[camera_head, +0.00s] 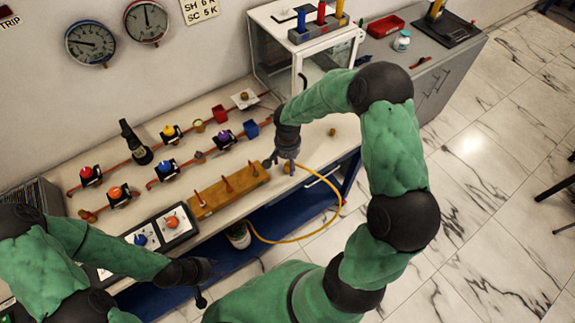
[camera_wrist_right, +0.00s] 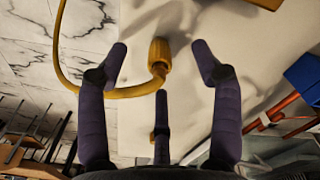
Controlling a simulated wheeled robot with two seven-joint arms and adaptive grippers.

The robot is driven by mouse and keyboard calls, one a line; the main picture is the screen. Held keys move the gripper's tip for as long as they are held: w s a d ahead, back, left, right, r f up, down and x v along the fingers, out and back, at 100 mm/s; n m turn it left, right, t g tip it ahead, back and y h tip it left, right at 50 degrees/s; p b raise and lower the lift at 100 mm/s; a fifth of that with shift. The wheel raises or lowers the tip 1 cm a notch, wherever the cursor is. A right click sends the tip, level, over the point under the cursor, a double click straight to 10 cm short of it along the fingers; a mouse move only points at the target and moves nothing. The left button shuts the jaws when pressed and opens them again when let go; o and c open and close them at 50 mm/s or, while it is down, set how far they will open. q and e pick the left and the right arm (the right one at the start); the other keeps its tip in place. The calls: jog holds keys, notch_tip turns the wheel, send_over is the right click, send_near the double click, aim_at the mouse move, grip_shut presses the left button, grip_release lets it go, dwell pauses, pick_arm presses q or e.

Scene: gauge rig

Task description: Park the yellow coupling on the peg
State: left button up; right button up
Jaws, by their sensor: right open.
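The yellow coupling (camera_wrist_right: 159,55) sits at the end of a yellow hose on the pale bench top. In the head view it shows in part under my right gripper (camera_head: 284,165). In the right wrist view my right gripper (camera_wrist_right: 161,62) is open, its fingers on both sides of the coupling with gaps; a third finger points at it from below. A wooden block (camera_head: 230,190) with three upright pegs (camera_head: 227,184) stands left of the right gripper, all pegs bare. My left gripper (camera_head: 203,280) is low at the front of the bench; its fingers are unclear.
The yellow hose (camera_head: 338,196) loops out past the bench's front edge. A white cabinet (camera_head: 300,60) stands at the back. A knob panel (camera_head: 160,228) lies left of the block.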

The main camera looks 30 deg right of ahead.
notch_tip(320, 180, up, 9)
jog(key=shift+r, duration=0.1)
dwell(0.4)
